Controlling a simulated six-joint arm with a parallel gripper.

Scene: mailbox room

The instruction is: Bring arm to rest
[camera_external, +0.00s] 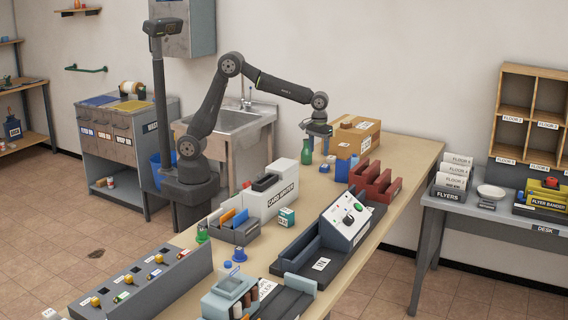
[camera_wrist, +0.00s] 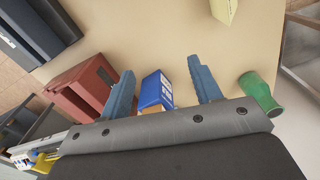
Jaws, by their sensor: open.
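My gripper (camera_external: 319,131) is at the end of the outstretched arm, above the far part of the long table (camera_external: 411,156). In the wrist view its two blue fingers (camera_wrist: 160,92) stand wide apart with nothing held. A blue box with a white label (camera_wrist: 155,90) shows between and beyond the fingers; in the external view a blue item (camera_external: 342,170) stands on the table below the gripper. I cannot tell the exact gap between the fingers and the box.
A green bottle (camera_external: 307,145) stands left of the gripper, and a cardboard box (camera_external: 358,138) is close behind it. A red rack (camera_external: 376,183), a card writer (camera_external: 271,196) and a control panel (camera_external: 346,218) stand nearer. The sink (camera_external: 228,128) is behind.

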